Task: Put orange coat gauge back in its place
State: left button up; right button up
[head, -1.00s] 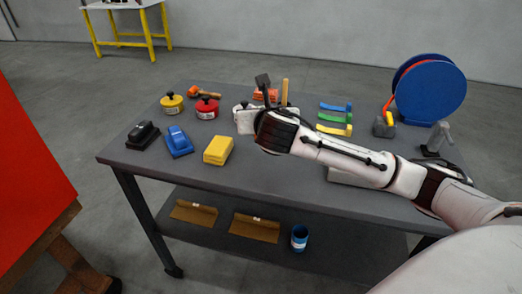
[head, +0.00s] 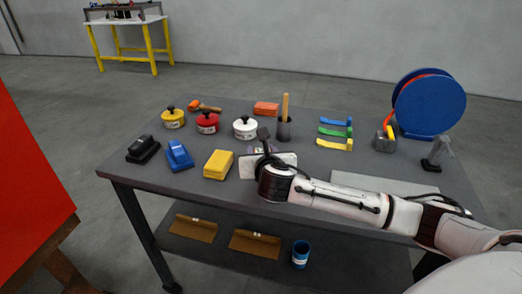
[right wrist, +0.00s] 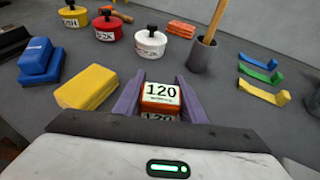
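I cannot make out an orange coat gauge in either view. Blue, green and yellow hooked strips (head: 337,132) lie in a row at the right of the grey table (head: 398,218); they also show in the right wrist view (right wrist: 262,77). My right gripper (right wrist: 160,80) is low over the table's front middle, its purple fingers apart on either side of an orange block (right wrist: 160,97) labelled 120. I cannot tell whether they grip it. In the head view my wrist hides most of this area. My left gripper is not in view.
Yellow (head: 173,118), red (head: 207,123) and white (head: 245,128) knobbed pots stand behind a yellow block (head: 218,164). A grey cup with a wooden handle (head: 284,125) stands mid-table. A blue reel (head: 430,102) is at right. A yellow-legged table (head: 130,42) holds small unclear items.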

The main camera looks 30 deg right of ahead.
jog(key=o, duration=0.3)
jog(key=shift+o, duration=0.2)
jog(key=shift+r, duration=0.15)
jog(key=shift+s+a+r, duration=0.15)
jog(key=shift+s+r, duration=0.05)
jog(key=v, duration=1.1)
jog(key=shift+s, duration=0.2)
jog(key=shift+a, duration=0.15)
